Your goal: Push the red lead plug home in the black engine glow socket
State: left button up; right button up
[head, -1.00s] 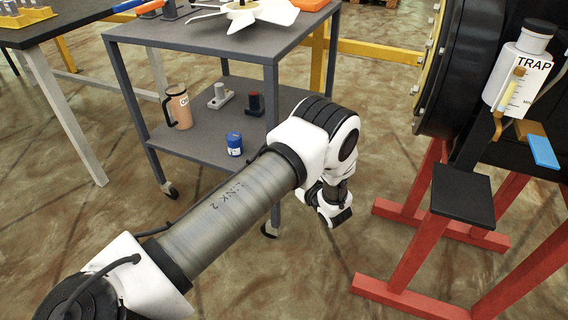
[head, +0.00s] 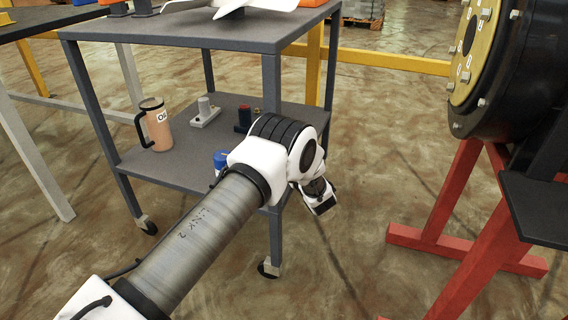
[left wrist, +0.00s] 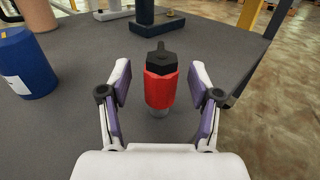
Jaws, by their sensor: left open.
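A red piece with a black top (left wrist: 161,84) stands upright on the cart's lower shelf in the left wrist view; I cannot tell for certain that it is the lead plug. My left gripper (left wrist: 160,78) is open, with one finger on each side of it. Its fingers appear apart from it. In the head view my left arm hides this piece and the fingertips are not clear. A dark stand with a red top (head: 244,117) is farther back on the shelf. I cannot make out the black glow socket. My right gripper is out of view.
A blue can (left wrist: 25,62) stands left of the gripper. A grey stand (head: 205,112) and a tan mug (head: 156,126) are on the lower shelf (head: 180,170). The cart's upper shelf (head: 200,32) overhangs. A black engine (head: 500,75) on red legs is at right, with open floor between.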

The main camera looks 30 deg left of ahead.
pick_arm(q)
jog(key=shift+r, duration=0.15)
grip_shut()
